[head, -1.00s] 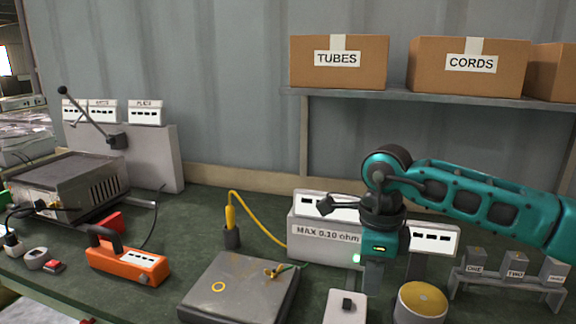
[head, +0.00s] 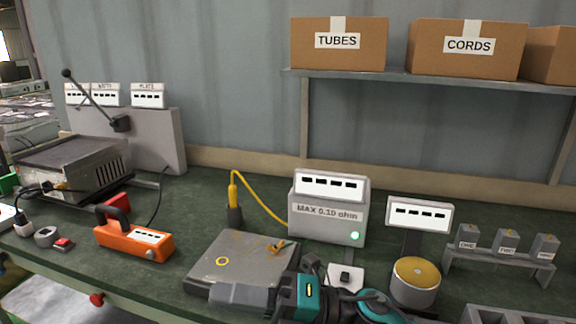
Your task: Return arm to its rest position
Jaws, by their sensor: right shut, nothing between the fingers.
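My right arm (head: 370,308) comes in low at the bottom of the head view, teal and dark. My right gripper (head: 228,295) points left, with its grey fingers together and empty. It shows in front of the near edge of the grey metal plate (head: 225,258); I cannot tell how far apart they are. Part of the plate's near right corner is hidden by the gripper. My left gripper is out of view.
The meter box (head: 328,212) marked "MAX 0.10 ohm" has a green light. A yellow-topped cylinder (head: 414,284) and small white switch (head: 345,277) are close to my right arm. An orange device (head: 133,243) sits left. Boxes stand on the shelf (head: 430,76).

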